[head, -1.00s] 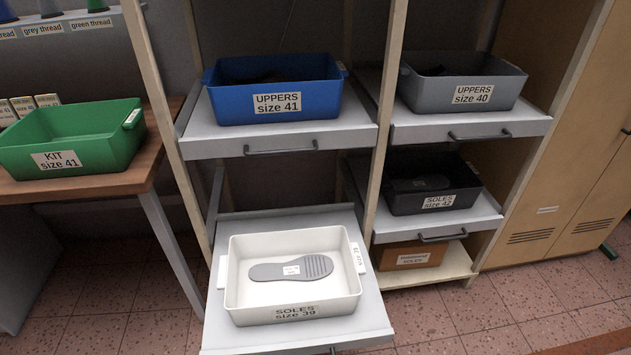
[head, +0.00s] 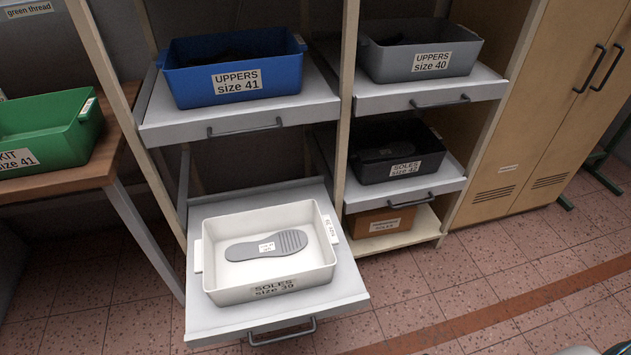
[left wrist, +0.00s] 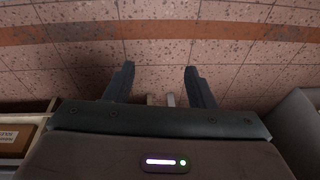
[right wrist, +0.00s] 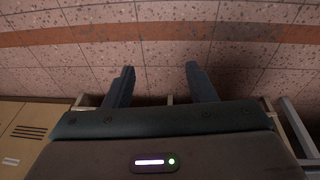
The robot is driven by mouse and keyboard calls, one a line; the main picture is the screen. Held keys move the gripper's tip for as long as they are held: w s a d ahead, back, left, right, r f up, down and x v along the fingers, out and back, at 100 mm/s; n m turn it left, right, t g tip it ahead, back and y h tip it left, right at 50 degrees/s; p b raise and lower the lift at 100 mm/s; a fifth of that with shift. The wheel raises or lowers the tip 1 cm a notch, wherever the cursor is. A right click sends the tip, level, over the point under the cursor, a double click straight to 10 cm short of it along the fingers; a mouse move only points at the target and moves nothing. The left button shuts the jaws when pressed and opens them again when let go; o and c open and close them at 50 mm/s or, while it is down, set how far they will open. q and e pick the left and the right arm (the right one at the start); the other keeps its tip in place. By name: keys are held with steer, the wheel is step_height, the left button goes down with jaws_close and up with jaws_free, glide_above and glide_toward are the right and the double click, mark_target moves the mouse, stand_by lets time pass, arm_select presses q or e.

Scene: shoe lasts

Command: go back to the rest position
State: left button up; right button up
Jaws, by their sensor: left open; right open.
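My left gripper (left wrist: 158,84) shows in the left wrist view with its two fingers apart and nothing between them, above the tiled floor. My right gripper (right wrist: 158,84) shows in the right wrist view, also open and empty above the floor. Neither gripper shows in the head view, so how they stand to the shelves cannot be told from there.
A pulled-out shelf (head: 205,322) juts forward with the white SOLES size 39 bin (head: 325,262), holding a grey sole (head: 266,246). Blue (head: 235,70), grey (head: 425,55) and black (head: 395,155) bins stand on other shelves. A green kit bin (head: 45,125) is on the table at left. Floor at right (head: 500,260) is clear.

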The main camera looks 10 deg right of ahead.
arm_select(q)
steer(key=s+a+f+g+p, duration=0.1)
steer(key=s+f, duration=1.1)
steer(key=f, duration=0.4)
steer(key=shift+s+a+f, duration=0.15)
steer(key=shift+f, duration=0.2)
arm_select(e)
steer(key=s+d+f+g, duration=0.1)
steer(key=s+f, duration=1.1)
steer(key=f, duration=0.4)
steer(key=shift+s+d+f, duration=0.15)
steer(key=shift+f, duration=0.2)
steer(key=shift+s, duration=0.1)
steer(key=shift+c, duration=0.4)
